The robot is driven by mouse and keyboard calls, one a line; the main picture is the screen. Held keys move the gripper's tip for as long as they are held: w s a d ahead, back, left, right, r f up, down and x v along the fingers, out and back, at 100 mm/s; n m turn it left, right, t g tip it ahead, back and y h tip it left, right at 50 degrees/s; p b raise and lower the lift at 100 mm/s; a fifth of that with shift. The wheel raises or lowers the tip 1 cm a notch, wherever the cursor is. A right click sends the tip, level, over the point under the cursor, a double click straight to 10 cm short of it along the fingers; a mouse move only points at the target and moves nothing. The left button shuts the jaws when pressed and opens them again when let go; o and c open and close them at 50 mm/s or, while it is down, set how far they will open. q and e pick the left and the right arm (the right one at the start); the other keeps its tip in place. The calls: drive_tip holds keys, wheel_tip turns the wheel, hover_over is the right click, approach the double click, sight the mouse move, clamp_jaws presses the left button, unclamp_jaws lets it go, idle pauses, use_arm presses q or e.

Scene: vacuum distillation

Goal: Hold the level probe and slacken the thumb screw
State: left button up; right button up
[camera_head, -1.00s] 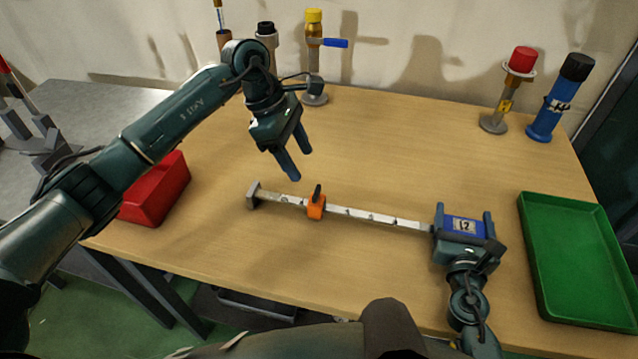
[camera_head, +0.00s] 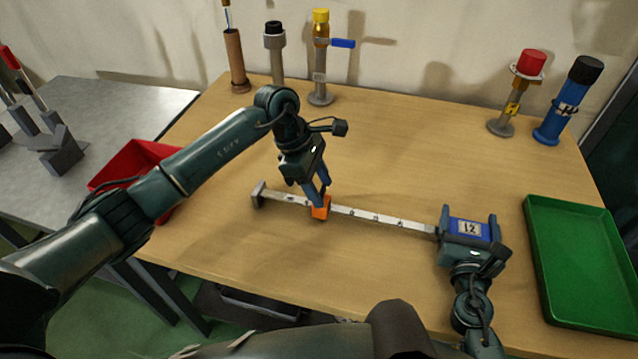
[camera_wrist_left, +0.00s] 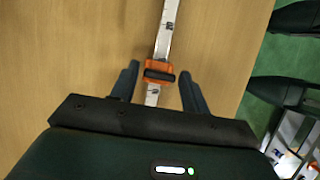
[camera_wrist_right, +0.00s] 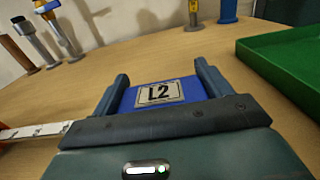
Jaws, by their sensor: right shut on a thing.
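The level probe is a long white marked bar (camera_head: 383,218) with a grey end block (camera_head: 259,194) at the left and a blue head labelled L2 (camera_head: 468,229) at the right. An orange slider (camera_head: 320,208) sits on the bar; its dark thumb screw (camera_wrist_left: 159,76) shows in the left wrist view. My right gripper (camera_head: 468,226) is shut on the blue head, a finger at each side, also in the right wrist view (camera_wrist_right: 160,92). My left gripper (camera_head: 316,192) is open, its fingers at either side of the orange slider with gaps in the left wrist view.
A green tray (camera_head: 535,270) lies to the right and a red bin (camera_head: 125,165) at the left edge. Several upright tubes stand along the back, including a yellow-capped one (camera_head: 320,60) and a blue one (camera_head: 567,105).

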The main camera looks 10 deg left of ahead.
use_arm(q)
drive_tip(key=c, duration=0.7)
drive_tip(key=shift+n, duration=0.4)
drive_tip(key=shift+s+a+n+t, duration=0.1)
drive_tip(key=shift+n+t, duration=0.5)
drive_tip(key=shift+n, duration=0.4)
drive_tip(key=n+t, duration=0.1)
drive_tip(key=n, duration=0.2)
drive_tip(key=shift+s+n+y, duration=0.1)
drive_tip(key=shift+n+y, duration=0.2)
drive_tip(key=shift+y, duration=0.1)
drive_tip(key=n, duration=0.2)
drive_tip(key=n+t+y, duration=0.1)
drive_tip(key=n, duration=0.1)
drive_tip(key=n+t, duration=0.1)
drive_tip(key=n, duration=0.1)
drive_tip(key=shift+s+d, duration=0.1)
drive_tip(key=shift+d, duration=0.2)
drive_tip(key=n+y, duration=0.1)
drive_tip(key=n, duration=0.1)
drive_tip(key=n+y, duration=0.1)
drive_tip(key=n, duration=0.2)
drive_tip(key=shift+d+n+t, duration=0.1)
drive_tip(key=shift+n+t, duration=0.2)
drive_tip(key=shift+t, duration=0.1)
drive_tip(key=shift+y, duration=0.3)
